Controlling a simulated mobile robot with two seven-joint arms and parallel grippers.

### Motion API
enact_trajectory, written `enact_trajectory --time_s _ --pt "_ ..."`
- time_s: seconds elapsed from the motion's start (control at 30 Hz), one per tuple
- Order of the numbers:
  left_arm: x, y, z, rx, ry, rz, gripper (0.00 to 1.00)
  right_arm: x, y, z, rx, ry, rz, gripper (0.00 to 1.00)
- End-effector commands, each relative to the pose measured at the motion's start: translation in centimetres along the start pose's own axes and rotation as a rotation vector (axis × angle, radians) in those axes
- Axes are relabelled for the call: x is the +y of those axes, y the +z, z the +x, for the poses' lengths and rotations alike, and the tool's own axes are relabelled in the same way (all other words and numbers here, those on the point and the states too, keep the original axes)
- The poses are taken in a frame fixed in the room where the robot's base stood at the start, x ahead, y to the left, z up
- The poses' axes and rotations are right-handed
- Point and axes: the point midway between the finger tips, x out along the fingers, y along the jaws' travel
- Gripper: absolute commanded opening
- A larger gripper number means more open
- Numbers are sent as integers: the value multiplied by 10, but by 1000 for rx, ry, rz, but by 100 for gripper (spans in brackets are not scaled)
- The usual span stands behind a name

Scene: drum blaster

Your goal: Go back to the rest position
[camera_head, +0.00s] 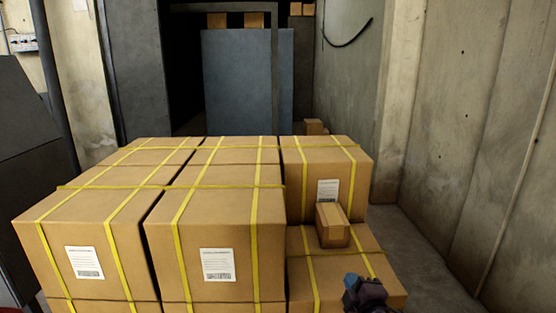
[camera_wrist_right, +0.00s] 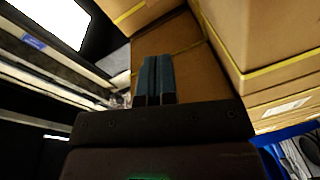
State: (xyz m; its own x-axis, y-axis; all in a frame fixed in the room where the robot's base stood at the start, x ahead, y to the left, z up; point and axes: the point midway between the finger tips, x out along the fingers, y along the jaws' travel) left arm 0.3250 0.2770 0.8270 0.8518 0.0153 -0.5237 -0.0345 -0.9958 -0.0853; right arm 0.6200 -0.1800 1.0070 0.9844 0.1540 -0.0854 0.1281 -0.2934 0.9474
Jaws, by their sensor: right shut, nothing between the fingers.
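My right gripper (camera_head: 352,281) shows at the bottom right of the head view, low in front of the stacked boxes. In the right wrist view its two blue-grey fingers (camera_wrist_right: 157,80) are together and hold nothing. The strapped cardboard boxes (camera_head: 215,233) stand behind and beside it; I cannot tell whether it touches the lower right box (camera_head: 300,270). A small box (camera_head: 332,226) sits on top of that lower box, behind my gripper. My left gripper is in neither view.
A bare concrete wall (camera_head: 470,130) runs along the right, with a narrow strip of free floor (camera_head: 425,255) beside the stack. A blue-grey panel (camera_head: 238,85) stands behind the boxes. A dark cabinet (camera_head: 30,165) is at the left edge.

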Motion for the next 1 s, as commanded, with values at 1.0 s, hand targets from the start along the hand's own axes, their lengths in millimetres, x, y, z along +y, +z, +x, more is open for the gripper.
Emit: enact_trajectory --time_s 1.0 --pt "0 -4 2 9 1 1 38 -178 110 -287 -488 -168 1187 0"
